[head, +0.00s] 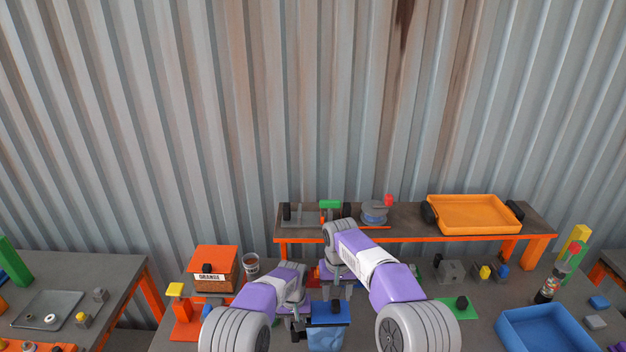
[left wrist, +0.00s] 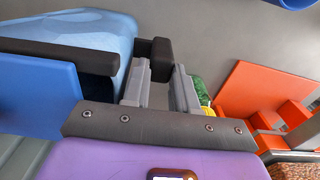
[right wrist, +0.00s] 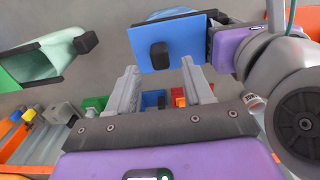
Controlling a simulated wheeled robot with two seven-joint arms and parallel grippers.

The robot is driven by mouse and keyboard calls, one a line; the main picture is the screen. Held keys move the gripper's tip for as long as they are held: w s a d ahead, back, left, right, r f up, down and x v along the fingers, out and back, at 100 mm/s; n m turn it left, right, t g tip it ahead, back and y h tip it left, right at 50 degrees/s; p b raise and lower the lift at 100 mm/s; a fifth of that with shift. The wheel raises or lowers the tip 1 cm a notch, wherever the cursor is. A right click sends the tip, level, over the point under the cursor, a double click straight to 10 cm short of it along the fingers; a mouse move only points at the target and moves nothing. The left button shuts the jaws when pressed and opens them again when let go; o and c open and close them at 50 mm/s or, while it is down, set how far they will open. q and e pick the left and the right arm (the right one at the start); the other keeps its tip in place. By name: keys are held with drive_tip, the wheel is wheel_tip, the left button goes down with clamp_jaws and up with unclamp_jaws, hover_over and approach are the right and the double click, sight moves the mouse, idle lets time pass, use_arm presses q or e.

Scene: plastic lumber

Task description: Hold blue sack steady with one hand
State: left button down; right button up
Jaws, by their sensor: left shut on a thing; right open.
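The blue sack (head: 325,338) stands at the front edge of the table, with a darker blue flap (head: 328,313) on top. In the left wrist view the pale blue sack (left wrist: 65,30) and its flap (left wrist: 35,90) fill the upper left. My left gripper (left wrist: 160,66) is shut on a black grip piece (left wrist: 155,48) beside the sack. My right gripper (right wrist: 160,78) is open above the sack. In the right wrist view the flap (right wrist: 178,35) and its black knob (right wrist: 160,55) lie beyond the open fingers, apart from them. The sack's inside is hidden.
A pale green sack (right wrist: 40,58) stands nearby in the right wrist view. An orange box (head: 214,262) stands left, a blue tray (head: 545,330) right. A raised shelf behind carries an orange tray (head: 474,212). Small blocks and tools surround the work area.

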sight(335, 303)
drive_tip(key=shift+f, duration=2.4)
clamp_jaws()
drive_tip(key=shift+a, duration=0.7)
drive_tip(key=shift+o, duration=0.7)
unclamp_jaws()
